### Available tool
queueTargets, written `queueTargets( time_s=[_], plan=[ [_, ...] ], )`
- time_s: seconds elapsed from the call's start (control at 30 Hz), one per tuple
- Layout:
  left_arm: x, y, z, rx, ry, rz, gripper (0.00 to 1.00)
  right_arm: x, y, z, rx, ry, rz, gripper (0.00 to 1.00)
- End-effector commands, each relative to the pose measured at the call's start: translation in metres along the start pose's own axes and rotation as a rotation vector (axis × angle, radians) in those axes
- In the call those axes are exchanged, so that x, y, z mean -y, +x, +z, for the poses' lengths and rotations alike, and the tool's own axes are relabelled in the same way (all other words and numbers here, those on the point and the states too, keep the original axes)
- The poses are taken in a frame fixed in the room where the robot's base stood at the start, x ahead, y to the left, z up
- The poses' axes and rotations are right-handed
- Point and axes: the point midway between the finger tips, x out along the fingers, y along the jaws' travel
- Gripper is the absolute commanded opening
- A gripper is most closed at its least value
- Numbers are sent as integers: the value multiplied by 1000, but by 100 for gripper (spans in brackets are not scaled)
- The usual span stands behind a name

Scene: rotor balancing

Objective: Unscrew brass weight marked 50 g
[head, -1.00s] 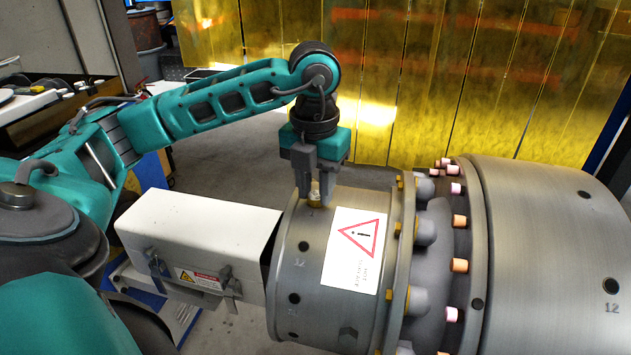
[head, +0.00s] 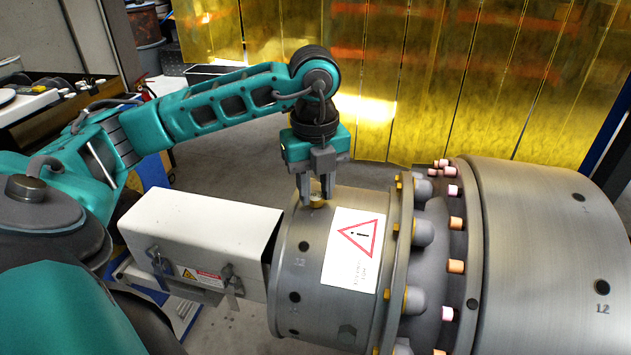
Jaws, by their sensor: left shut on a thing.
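The brass weight (head: 317,201) sits at the top of the smaller steel rotor drum (head: 310,262). Its 50 g mark is too small to read. My left gripper (head: 316,196) points straight down over it, with its fingers closed on the weight from both sides. The fingers hide part of the weight, and I cannot tell how far it stands in its hole. My right gripper is out of view.
A white box (head: 200,235) with clamps stands left of the drum. A warning sheet (head: 354,250) lies on the drum. A bolted flange and a larger drum (head: 550,250) fill the right. A yellow strip curtain (head: 400,80) hangs behind.

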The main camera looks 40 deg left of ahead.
Motion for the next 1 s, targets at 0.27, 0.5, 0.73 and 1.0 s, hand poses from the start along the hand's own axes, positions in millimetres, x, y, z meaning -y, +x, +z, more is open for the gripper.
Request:
queueTargets(
  time_s=[0.27,0.5,0.73,1.0],
  plan=[
    [0,-2,0,-1,-376,2,0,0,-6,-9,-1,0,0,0],
    [0,-2,0,-2,-700,2,0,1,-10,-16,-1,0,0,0],
    [0,-1,0,0,-860,0,0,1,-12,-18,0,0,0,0],
    [0,-1,0,0,-866,0,0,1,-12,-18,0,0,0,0]
  ],
)
